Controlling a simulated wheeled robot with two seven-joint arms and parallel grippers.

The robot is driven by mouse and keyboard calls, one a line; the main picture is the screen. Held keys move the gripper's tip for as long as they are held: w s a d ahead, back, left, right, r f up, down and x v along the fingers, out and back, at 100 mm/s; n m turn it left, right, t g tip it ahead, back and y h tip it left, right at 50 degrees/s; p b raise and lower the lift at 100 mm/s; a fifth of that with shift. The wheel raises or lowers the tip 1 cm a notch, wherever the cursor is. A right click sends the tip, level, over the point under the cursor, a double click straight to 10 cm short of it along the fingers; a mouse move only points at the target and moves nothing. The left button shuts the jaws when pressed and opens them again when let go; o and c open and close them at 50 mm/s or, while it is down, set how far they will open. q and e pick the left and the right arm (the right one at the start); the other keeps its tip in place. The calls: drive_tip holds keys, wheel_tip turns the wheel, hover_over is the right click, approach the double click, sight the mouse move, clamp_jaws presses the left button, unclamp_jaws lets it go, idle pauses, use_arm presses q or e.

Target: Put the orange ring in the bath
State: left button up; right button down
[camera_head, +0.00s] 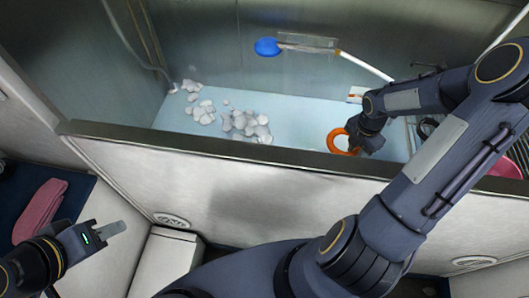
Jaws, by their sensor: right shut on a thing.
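The orange ring (334,141) is inside the bath (290,110), over the pale blue floor near the front wall. My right arm reaches over the front rim, and my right gripper (352,146) is shut on the ring. The gripper hides part of the ring's right side. I cannot tell whether the ring touches the bath floor. My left gripper (108,230) is outside the bath at the lower left, apart from everything. Its fingers look like one grey block, so its opening does not show.
White foam clumps (246,124) lie on the bath floor at left and middle. A blue shower head (267,47) is on the back wall. The bath's front rim (220,147) crosses under my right arm. A pink towel (40,209) lies at left. A pink bowl (508,168) shows at right.

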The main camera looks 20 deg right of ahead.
drive_tip(key=shift+s+d+f+n, duration=0.25)
drive_tip(key=shift+s+d+n, duration=0.05)
drive_tip(key=shift+d+n, duration=0.1)
drive_tip(key=w+f, duration=0.3)
drive_tip(key=w, duration=0.1)
drive_tip(key=w+f, duration=0.3)
drive_tip(key=w, duration=0.2)
drive_tip(key=w+f, duration=0.3)
drive_tip(key=w, duration=0.1)
drive_tip(key=shift+w+a, duration=0.15)
drive_tip(key=shift+w+f, duration=0.3)
drive_tip(key=shift+f, duration=1.7)
